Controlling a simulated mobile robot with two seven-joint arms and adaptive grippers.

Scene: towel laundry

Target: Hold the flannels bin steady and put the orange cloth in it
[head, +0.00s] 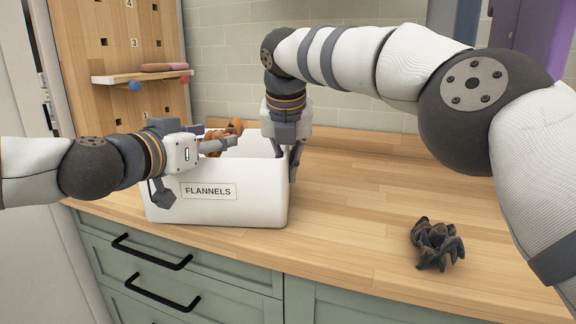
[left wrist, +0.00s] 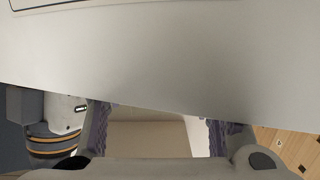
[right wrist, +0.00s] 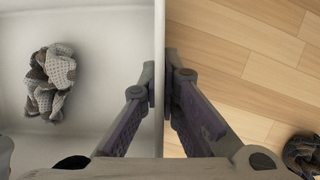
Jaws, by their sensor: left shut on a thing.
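The white flannels bin (head: 250,193) stands upright on the counter with its label facing me. My right gripper (head: 292,165) comes down from above onto the bin's right wall. In the right wrist view its fingers (right wrist: 161,82) lie against both sides of that wall. My left gripper (head: 218,145) reaches from the left over the front rim, with the orange cloth (head: 222,133) at its fingertips, above the bin. In the left wrist view the bin's front wall (left wrist: 170,55) hides the fingertips and the cloth.
A grey spotted cloth (right wrist: 50,82) lies inside the bin. A dark crumpled cloth (head: 438,243) lies on the wooden counter to the right. A small shelf (head: 140,78) hangs on the pegboard at the back left. The counter right of the bin is otherwise clear.

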